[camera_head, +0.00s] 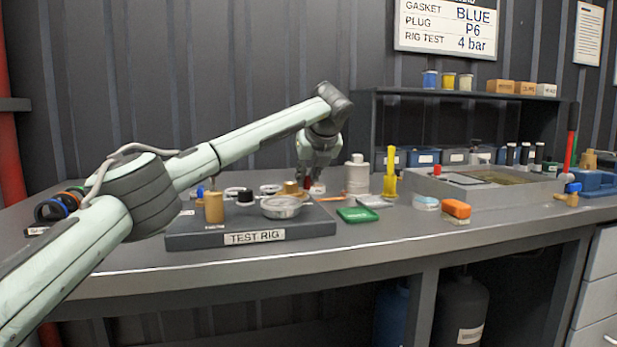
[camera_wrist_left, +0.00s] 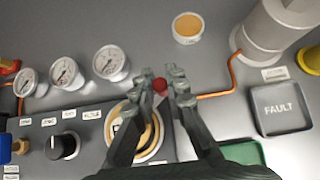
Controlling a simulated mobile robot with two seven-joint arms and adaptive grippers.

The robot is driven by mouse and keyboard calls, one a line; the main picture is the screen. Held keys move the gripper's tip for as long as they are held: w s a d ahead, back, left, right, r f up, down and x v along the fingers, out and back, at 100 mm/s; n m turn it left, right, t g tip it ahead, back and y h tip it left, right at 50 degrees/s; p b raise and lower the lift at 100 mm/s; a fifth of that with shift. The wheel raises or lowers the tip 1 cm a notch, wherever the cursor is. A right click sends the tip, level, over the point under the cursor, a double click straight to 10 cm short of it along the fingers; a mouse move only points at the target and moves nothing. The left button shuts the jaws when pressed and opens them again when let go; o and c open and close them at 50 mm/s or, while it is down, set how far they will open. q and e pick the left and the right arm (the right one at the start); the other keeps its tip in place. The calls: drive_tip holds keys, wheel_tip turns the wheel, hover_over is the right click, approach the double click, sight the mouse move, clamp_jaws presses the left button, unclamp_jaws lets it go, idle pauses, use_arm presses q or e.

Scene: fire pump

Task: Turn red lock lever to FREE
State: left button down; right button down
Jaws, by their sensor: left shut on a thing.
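The red knob (camera_wrist_left: 160,85), which looks like the end of the red lock lever, sits between the fingertips of my left gripper (camera_wrist_left: 161,82). The fingers are shut on it from both sides. The rest of the lever is mostly hidden by the fingers. A round brass ring (camera_wrist_left: 127,113) with a pale label lies just below and left of it, partly covered by a finger; I cannot read the label. In the head view my left gripper (camera_head: 316,178) points down at the back right of the test rig (camera_head: 200,240), with a bit of red (camera_head: 307,182) at its fingers.
Several gauges (camera_wrist_left: 66,73) and a black knob (camera_wrist_left: 62,146) lie left of the gripper. An orange pipe (camera_wrist_left: 216,95) and a grey cylinder (camera_wrist_left: 268,28) stand close on the right, near the FAULT tray (camera_wrist_left: 279,106). A green tray (camera_head: 357,214) lies in front.

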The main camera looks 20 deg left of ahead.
idle(0.4)
use_arm(q)
drive_tip(key=c, duration=1.5)
unclamp_jaws()
drive_tip(key=v, duration=1.2)
